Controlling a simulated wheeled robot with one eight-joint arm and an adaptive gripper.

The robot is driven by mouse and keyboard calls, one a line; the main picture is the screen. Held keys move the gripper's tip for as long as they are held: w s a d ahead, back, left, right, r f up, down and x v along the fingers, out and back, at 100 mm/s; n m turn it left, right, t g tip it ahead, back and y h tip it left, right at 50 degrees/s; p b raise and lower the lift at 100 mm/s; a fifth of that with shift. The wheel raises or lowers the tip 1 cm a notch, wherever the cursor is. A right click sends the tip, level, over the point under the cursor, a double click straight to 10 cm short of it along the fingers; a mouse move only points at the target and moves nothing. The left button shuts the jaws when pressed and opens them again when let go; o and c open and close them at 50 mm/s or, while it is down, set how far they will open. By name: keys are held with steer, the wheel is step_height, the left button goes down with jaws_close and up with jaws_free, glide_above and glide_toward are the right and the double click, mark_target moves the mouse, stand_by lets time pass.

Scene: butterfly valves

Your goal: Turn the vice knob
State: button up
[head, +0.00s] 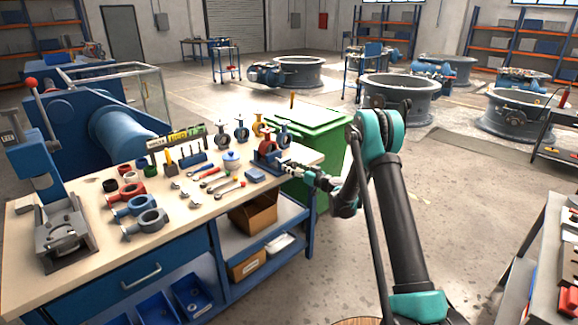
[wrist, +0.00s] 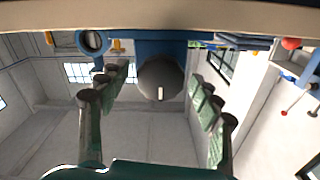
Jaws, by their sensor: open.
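The vice knob (wrist: 158,82) is dark grey and round, with a short pale mark, and faces the camera at the centre. My gripper (wrist: 160,80) is open, with one green-padded finger on each side of the knob and a visible gap on both sides.
The workbench (head: 80,280) carries valves, wrenches (head: 230,188) and a blue-lidded jar (head: 231,160). A green bin (head: 325,135) stands close behind my arm. The floor to the right is open, up to another table (head: 535,260) at the right edge.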

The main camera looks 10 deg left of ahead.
steer(key=shift+c, duration=0.2)
steer(key=c, duration=1.1)
steer(key=shift+c, duration=0.2)
steer(key=shift+m, duration=0.3)
